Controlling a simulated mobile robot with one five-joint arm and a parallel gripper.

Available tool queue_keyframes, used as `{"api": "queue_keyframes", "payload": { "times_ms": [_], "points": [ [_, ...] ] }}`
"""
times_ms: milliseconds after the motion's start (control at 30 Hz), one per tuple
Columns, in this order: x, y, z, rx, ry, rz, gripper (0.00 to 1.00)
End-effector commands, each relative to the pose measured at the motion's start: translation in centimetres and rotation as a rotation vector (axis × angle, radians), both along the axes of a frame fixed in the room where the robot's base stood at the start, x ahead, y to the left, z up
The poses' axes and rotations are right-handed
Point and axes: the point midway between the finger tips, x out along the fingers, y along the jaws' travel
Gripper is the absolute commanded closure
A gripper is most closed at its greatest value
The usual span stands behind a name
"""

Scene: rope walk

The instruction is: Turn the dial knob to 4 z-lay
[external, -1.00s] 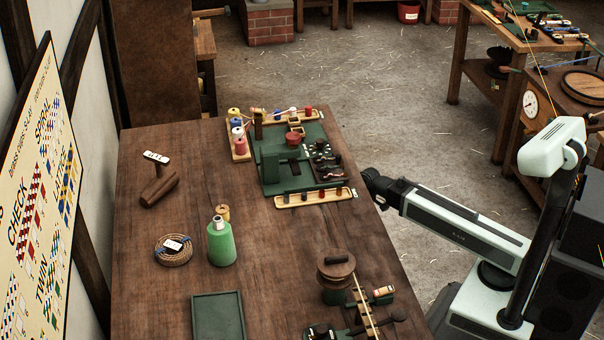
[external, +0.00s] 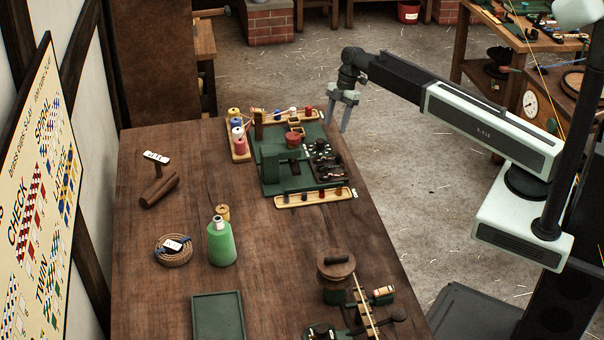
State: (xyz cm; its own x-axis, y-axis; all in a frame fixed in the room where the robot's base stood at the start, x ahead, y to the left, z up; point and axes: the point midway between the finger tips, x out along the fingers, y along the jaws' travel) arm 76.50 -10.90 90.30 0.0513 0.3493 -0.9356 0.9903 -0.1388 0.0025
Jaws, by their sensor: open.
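The dial knob is a small dark knob (external: 323,146) with pale marks around it, on the right part of the green machine (external: 270,165) on the wooden table. The marks are too small to read, so I cannot tell where the knob points. My gripper (external: 339,123) is open and empty, with its fingers pointing down. In the picture it appears just right of and above the dial, near the table's right edge. It is apart from the knob.
Dark levers (external: 330,168) sit close below the dial. A pale peg strip (external: 315,197) lies in front of the machine, and a rack of coloured spools (external: 238,140) stands at its left. A green bottle (external: 221,243) stands nearer.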

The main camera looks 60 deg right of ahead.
Motion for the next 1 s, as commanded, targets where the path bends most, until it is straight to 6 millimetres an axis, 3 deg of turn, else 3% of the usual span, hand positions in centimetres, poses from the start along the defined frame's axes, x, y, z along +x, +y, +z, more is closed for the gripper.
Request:
{"api": "queue_keyframes", "payload": {
  "times_ms": [33,100,333,467,800,1000],
  "points": [
    [1.9,0.8,2.4,0.012,0.000,0.054,0.50],
    [2.6,1.7,3.0,0.024,0.002,0.109,0.50],
    [2.7,2.4,2.7,0.033,0.000,0.143,0.50],
    [2.7,2.7,1.6,0.033,0.000,0.142,0.50],
    [2.7,4.8,-3.9,0.032,0.000,0.141,0.50],
    [2.7,5.3,-4.6,0.032,0.001,0.139,0.50]
  ]
}}
